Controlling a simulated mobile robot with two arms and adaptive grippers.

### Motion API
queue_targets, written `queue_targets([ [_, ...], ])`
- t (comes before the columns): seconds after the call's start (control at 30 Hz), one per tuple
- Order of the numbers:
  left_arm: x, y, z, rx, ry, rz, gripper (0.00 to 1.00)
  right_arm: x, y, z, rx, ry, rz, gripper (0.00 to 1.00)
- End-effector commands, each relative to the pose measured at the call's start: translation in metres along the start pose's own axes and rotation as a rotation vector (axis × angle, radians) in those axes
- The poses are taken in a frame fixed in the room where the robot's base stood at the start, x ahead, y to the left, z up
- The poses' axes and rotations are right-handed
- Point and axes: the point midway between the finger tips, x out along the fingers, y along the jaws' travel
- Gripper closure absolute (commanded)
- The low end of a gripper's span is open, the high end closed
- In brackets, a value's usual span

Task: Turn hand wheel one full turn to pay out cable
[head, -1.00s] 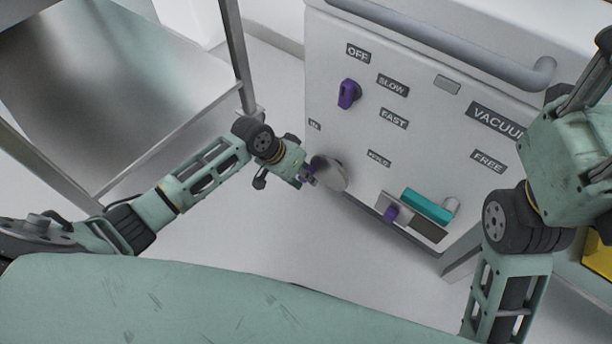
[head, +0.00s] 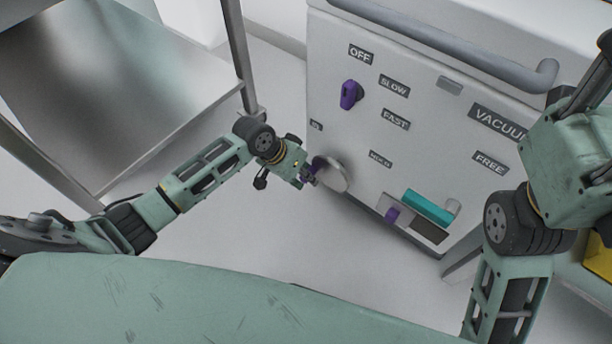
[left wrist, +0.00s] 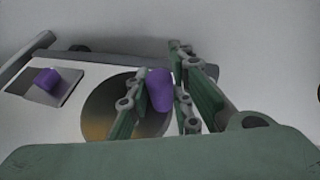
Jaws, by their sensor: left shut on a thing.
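The hand wheel (head: 334,176) is a grey disc low on the left of the white machine's front panel. It also shows in the left wrist view (left wrist: 97,112) as a dull brownish disc. Its purple handle (left wrist: 159,90) stands near the rim. My left gripper (head: 309,174) is at the wheel, and its fingers (left wrist: 160,98) are shut on the purple handle, one on each side. My right arm is at the right edge of the head view; its fingertips are out of view.
The white machine (head: 430,130) has a purple OFF/SLOW/FAST knob (head: 350,95), a purple latch knob (head: 392,214) beside a teal cylinder (head: 427,207), and a grey rail (head: 450,50) on top. A metal table (head: 120,80) stands at left. Floor between is clear.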

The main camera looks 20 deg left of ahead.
Motion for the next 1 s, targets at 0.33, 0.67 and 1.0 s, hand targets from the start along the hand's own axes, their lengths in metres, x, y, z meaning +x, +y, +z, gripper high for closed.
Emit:
queue_targets([
  [0.33, 0.0021, 0.0104, 0.0014, 0.008, -0.003, 0.02, 1.0, 0.0, 0.0001, 0.0003, 0.0, -0.001, 0.0, 0.6],
  [0.67, 0.0023, 0.0106, 0.0016, 0.008, -0.004, 0.02, 0.75, 0.0, 0.0001, 0.0004, -0.001, -0.001, 0.0, 0.6],
  [1.0, 0.0012, 0.0058, 0.0007, 0.004, -0.002, 0.012, 0.62, -0.0001, 0.0002, 0.0003, -0.001, -0.001, 0.0, 0.6],
])
